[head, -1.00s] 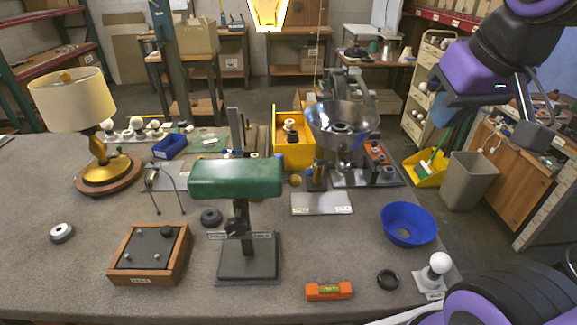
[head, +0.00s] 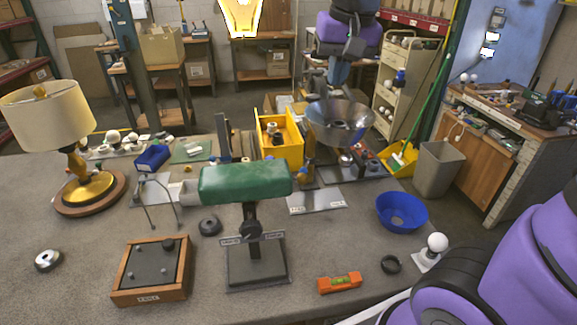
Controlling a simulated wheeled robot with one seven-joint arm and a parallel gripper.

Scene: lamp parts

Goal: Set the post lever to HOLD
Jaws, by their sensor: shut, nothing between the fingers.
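A lamp with a long green shade (head: 246,181) stands at the front middle on a dark upright post (head: 250,212) with a flat dark base (head: 257,265). A crossbar with two small label plates (head: 232,241) sits on the post. A dark knob or lever (head: 251,230) shows at its middle, pointing roughly upward. The label words are too small to read, so its setting is unclear. My gripper (head: 336,88) hangs at the upper middle, over or behind the metal reflector bowl (head: 340,122), well away from the green lamp. It is shut and empty; its fingertips are hard to make out.
A wooden box (head: 150,283), a dark ring (head: 210,226) and an orange level (head: 339,283) lie around the green lamp's base. A blue bowl (head: 402,212) and a white bulb on a stand (head: 437,242) are to the right. A cream-shaded lamp (head: 48,115) stands at left.

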